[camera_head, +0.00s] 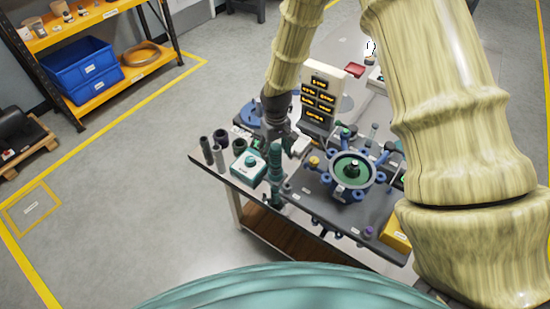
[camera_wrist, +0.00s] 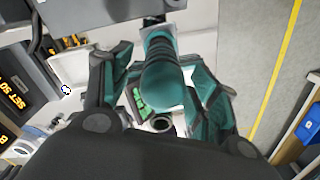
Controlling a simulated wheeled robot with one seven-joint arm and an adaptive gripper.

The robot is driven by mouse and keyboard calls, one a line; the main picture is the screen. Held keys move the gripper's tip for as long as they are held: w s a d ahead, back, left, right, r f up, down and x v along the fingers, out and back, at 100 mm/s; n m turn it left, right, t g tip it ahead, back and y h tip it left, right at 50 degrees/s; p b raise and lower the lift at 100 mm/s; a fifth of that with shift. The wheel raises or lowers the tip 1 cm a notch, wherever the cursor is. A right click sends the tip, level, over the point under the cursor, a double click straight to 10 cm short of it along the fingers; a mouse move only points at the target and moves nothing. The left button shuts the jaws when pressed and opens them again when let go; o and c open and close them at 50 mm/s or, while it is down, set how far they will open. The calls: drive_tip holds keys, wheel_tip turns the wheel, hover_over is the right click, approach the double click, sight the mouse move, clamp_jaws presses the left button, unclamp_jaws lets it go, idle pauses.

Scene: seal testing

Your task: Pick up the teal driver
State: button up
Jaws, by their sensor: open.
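The teal driver (camera_head: 275,160) stands upright near the front left part of the table in the head view. In the wrist view its rounded teal body (camera_wrist: 165,75) lies between the two fingers of my gripper (camera_wrist: 160,58). The fingers are spread on either side of it, with no clear grip on it. In the head view my gripper (camera_head: 285,128) is just above and around the driver's upper end, and is partly hidden by its own wrist.
The table (camera_head: 228,178) holds a teal box (camera_head: 249,165), dark cylinders at its left edge, and a round blue-and-green fixture (camera_head: 352,168) on the right. A display panel (camera_head: 319,96) stands behind. A yellow bin (camera_head: 396,236) is at the right edge.

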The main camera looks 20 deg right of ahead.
drive_tip(key=shift+s+f, duration=0.2)
drive_tip(key=shift+f, duration=0.4)
drive_tip(key=shift+w+f, duration=0.1)
drive_tip(key=shift+f, duration=0.25)
drive_tip(key=c, duration=1.2)
drive_tip(key=shift+r, duration=0.1)
